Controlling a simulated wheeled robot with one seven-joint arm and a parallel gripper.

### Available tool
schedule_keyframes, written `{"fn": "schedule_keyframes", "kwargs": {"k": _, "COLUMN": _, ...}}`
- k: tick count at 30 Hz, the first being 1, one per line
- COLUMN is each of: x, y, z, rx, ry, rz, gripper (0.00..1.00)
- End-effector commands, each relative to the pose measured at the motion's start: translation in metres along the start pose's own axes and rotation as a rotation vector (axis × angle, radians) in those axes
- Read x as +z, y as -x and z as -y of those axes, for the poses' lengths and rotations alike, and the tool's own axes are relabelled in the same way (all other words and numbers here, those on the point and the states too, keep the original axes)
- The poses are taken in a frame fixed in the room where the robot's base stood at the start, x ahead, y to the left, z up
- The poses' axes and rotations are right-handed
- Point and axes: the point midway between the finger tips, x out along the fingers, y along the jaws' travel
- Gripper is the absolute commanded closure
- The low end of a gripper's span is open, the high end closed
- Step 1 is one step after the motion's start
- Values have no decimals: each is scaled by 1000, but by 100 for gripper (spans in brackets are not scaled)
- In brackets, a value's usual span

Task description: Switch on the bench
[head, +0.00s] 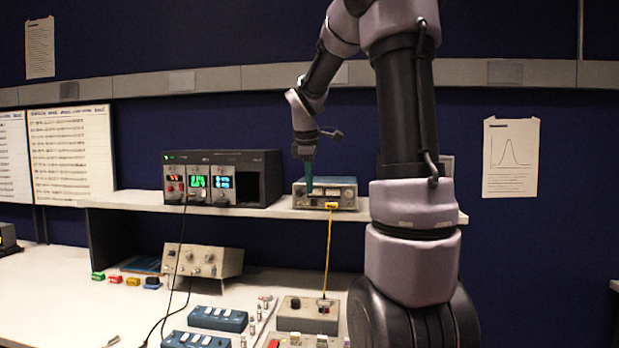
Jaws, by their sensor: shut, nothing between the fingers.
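The bench (45,285) is a pale worktop with a raised shelf (130,200) behind it. On the shelf stands a dark instrument rack (262,168) with red, green and blue lit displays on its modules. To its right sits a small grey-blue instrument box (346,192) with knobs on its front and a yellow plug and cable. My gripper (309,184) is shut and empty, with teal fingers pointing down at the left part of this box. I cannot tell whether the fingertips touch it. The fingers hide part of its front.
On the worktop are a beige sloped panel with knobs (203,262), blue switch boxes (217,318), a grey box (307,315) with the yellow cable and small coloured blocks (115,279). A black cable hangs from the rack. The worktop's left part is mostly clear.

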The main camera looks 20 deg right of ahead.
Motion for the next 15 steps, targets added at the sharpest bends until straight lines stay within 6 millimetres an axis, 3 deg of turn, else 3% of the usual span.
{"fn": "schedule_keyframes", "kwargs": {"k": 7, "x": 0, "y": -55, "z": 1, "rx": -4, "ry": 0, "rz": 1, "gripper": 100}}
{"fn": "schedule_keyframes", "kwargs": {"k": 15, "x": 0, "y": -70, "z": -31, "rx": 0, "ry": -2, "rz": -1, "gripper": 100}}
